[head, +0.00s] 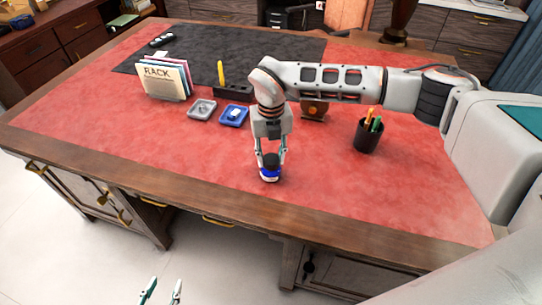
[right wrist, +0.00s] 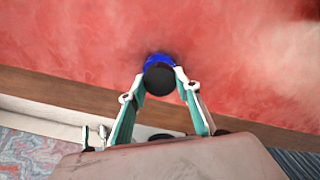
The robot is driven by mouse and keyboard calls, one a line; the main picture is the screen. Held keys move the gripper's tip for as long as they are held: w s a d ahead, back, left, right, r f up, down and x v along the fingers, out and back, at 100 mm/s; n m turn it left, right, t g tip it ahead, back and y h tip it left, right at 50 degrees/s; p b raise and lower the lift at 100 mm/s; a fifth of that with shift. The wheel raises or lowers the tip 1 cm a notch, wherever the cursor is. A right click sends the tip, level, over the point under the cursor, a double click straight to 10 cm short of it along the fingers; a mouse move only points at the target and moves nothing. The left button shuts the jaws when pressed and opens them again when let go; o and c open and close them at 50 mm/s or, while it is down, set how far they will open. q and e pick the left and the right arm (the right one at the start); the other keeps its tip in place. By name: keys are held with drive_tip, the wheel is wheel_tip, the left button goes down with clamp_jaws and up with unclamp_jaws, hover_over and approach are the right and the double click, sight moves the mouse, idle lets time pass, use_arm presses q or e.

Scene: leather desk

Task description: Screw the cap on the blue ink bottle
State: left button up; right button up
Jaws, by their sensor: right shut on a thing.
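The blue ink bottle (head: 270,175) stands upright on the red desk near its front edge. A black cap (head: 271,160) sits at the top of the bottle. My right gripper (head: 270,158) points down over the bottle, shut on the black cap. In the right wrist view, the gripper (right wrist: 159,80) has a fingertip on each side of the round cap (right wrist: 160,79), and blue of the bottle (right wrist: 158,58) shows behind it. How far the cap is turned cannot be told. My left gripper (head: 161,290) is at the bottom of the head view, its fingers apart and empty, in front of the desk.
A grey tray (head: 194,115) and a blue tray (head: 226,121) lie left of my right arm. A file rack (head: 165,82) stands farther back, a black pen cup (head: 367,137) to the right. The red desk top (head: 130,135) is clear around the bottle.

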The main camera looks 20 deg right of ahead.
drive_tip(key=m, duration=0.7)
drive_tip(key=o, duration=1.2)
drive_tip(key=shift+c, duration=0.2)
